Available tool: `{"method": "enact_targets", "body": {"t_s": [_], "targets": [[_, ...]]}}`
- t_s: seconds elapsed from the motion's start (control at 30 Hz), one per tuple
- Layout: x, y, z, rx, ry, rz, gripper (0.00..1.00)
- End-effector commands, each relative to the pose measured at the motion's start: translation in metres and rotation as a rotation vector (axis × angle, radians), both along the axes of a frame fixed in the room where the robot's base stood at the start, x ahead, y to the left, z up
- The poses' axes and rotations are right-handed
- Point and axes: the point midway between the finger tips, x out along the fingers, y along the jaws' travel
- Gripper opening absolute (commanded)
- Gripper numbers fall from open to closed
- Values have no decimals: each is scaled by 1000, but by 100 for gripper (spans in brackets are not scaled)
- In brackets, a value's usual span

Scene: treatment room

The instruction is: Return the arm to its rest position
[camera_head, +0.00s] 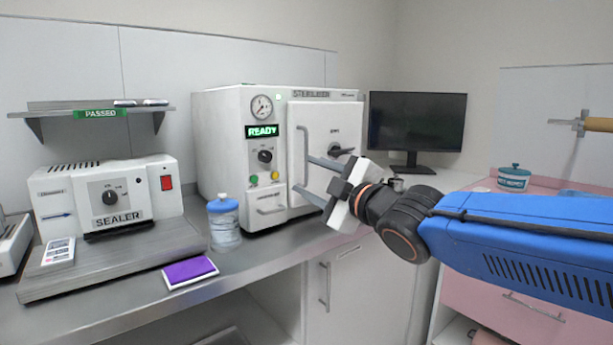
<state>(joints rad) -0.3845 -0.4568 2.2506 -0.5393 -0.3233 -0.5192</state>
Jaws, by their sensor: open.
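My arm reaches in from the right edge, with a blue link and black wrist joints. My gripper (316,180) is at its end, in front of the sterilizer (218,130). Its two grey fingers point left and stand apart, with nothing between them. The gripper covers part of the sterilizer's door, which looks shut. Whether the fingers touch the door cannot be told from this view.
A capped water bottle (224,228) and a purple-topped pouch (190,271) sit on the counter (250,258). A sealer (105,195) stands at left. A monitor (416,125) stands behind my wrist. A teal jar (514,178) sits on a pink surface at right.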

Motion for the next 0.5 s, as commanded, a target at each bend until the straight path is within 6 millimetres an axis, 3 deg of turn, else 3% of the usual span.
{"method": "enact_targets", "body": {"t_s": [0.33,0.43,0.5], "targets": [[0,-3,-2,3,10,-8,45],[1,-21,-14,20,67,-56,45],[1,-43,-32,44,142,-117,45]]}}
